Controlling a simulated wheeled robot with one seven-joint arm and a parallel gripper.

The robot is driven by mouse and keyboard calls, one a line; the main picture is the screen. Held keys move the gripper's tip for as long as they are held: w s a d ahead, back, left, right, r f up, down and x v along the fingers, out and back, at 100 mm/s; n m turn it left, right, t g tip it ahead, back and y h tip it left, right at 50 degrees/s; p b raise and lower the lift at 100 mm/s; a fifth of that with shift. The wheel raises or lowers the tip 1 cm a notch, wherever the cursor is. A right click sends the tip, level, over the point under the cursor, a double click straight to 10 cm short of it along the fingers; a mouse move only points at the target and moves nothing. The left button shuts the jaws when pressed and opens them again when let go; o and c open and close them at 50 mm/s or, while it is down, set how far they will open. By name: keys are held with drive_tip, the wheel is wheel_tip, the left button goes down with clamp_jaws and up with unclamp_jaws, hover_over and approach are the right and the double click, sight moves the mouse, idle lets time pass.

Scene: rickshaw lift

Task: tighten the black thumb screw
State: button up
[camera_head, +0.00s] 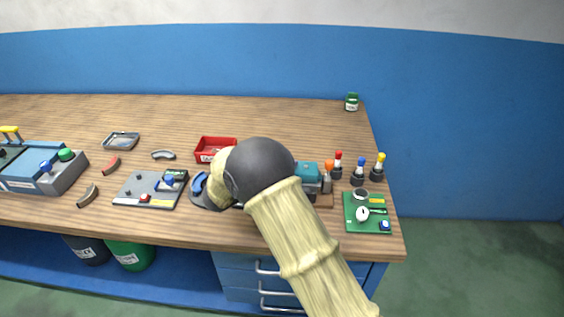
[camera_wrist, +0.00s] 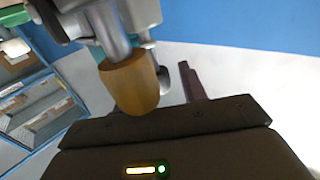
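I cannot make out the black thumb screw for certain in either view. In the head view my arm and its dark wrist cover the middle of the bench, and my gripper is hidden behind them. In the wrist view the dark body of my gripper (camera_wrist: 188,85) fills the bottom, with one finger visible. A brown-orange cylinder (camera_wrist: 130,82) on a grey metal shaft stands close in front of the camera and hides the other finger's side. I cannot tell whether the gripper is open or touches anything. A teal device (camera_head: 307,172) shows just right of my wrist.
A red tray (camera_head: 215,147) lies behind my wrist. A grey panel (camera_head: 140,197) and a blue-grey fixture (camera_head: 35,172) are to the left. Screwdrivers with red, blue and yellow tops (camera_head: 359,170) and a green board (camera_head: 354,224) are to the right. The back of the bench is mostly clear.

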drive_tip(key=shift+s, duration=0.1)
drive_tip(key=b+v, duration=0.1)
drive_tip(key=v, duration=1.6)
drive_tip(key=shift+s, duration=0.2)
